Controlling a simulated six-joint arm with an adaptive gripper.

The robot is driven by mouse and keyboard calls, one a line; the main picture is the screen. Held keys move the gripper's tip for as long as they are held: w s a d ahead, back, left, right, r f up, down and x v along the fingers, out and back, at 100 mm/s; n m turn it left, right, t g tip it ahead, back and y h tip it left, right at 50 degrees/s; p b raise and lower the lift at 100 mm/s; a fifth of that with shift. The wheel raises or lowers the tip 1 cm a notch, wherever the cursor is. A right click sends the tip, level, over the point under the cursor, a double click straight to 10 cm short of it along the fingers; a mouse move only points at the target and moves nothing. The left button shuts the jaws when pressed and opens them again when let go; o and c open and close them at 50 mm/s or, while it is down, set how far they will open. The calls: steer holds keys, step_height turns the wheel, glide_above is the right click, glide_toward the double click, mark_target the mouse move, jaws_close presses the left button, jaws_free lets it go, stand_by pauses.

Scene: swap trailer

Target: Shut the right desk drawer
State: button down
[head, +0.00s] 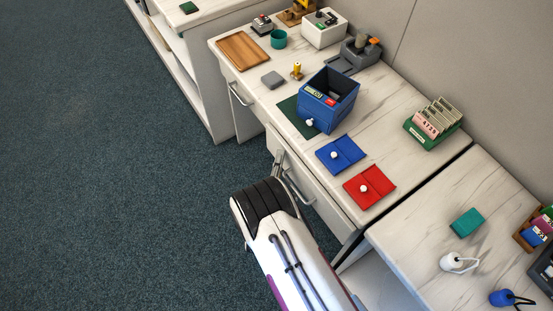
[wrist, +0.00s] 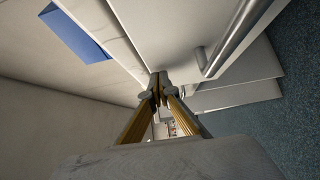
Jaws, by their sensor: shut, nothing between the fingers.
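The right desk drawer (head: 315,195) is under the front edge of the desk, with a pale front and a metal bar handle (head: 296,188). In the wrist view the handle (wrist: 230,40) runs up to the right across the pale front (wrist: 175,30). The front looks close to the desk edge; I cannot tell whether a small gap is left. My gripper (wrist: 158,88) is shut and empty, its tips at or very near the drawer front beside the handle. I cannot tell whether they touch. In the head view my arm hides part of this area.
The left drawer handle (head: 240,95) is farther along the desk. A lower side table (head: 430,235) stands at right. The carpet (head: 120,170) in front is clear.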

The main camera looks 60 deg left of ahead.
steer(key=shift+w, duration=0.1)
steer(key=shift+w, duration=1.2)
steer(key=shift+s, duration=0.15)
steer(key=shift+s, duration=0.85)
steer(key=s+a+v, duration=0.1)
steer(key=v, duration=1)
steer(key=shift+s+d, duration=0.15)
